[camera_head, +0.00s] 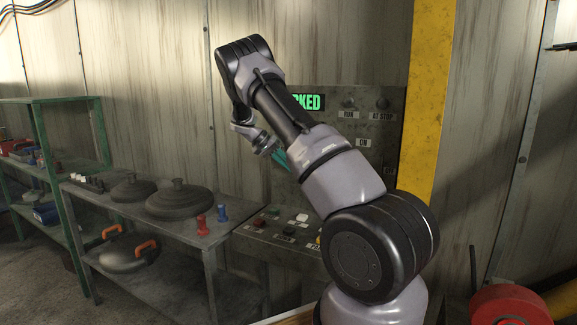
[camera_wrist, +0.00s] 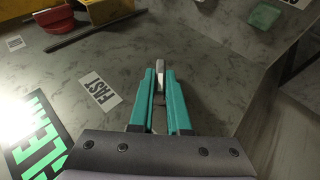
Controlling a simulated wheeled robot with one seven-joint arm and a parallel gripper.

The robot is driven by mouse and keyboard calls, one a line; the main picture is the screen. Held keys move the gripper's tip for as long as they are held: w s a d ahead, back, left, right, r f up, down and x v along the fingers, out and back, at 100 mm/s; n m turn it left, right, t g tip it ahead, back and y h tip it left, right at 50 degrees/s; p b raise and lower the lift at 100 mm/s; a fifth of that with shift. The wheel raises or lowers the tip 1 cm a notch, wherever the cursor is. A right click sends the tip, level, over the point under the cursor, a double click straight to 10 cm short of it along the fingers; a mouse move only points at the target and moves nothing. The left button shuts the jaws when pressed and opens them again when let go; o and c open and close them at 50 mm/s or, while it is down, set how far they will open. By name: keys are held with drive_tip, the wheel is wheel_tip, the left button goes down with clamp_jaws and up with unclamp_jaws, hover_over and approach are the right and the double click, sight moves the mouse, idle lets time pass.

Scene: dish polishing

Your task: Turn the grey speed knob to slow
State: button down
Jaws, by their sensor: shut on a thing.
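In the wrist view, the teal fingers of my gripper (camera_wrist: 160,78) are shut on a narrow light grey piece, the speed knob (camera_wrist: 161,66). Only its end shows past the fingertips, and which way it points is hard to tell. A white FAST label (camera_wrist: 100,90) is on the panel to the left of the fingers. No slow label can be read. In the head view, my gripper (camera_head: 280,158) shows as a bit of teal in front of the upright control panel (camera_head: 385,135). My arm hides the knob there.
Below is a sloping console with several buttons, including a white one (camera_head: 302,218). A lit green display (camera_head: 309,102) is partly behind my arm. To the left, a metal bench (camera_head: 150,215) holds dark round lids. A yellow post (camera_head: 428,100) stands right of the panel.

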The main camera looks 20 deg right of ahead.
drive_tip(key=shift+f, duration=0.1)
drive_tip(key=c, duration=0.9)
unclamp_jaws()
drive_tip(key=v, duration=1.1)
drive_tip(key=shift+s, duration=0.1)
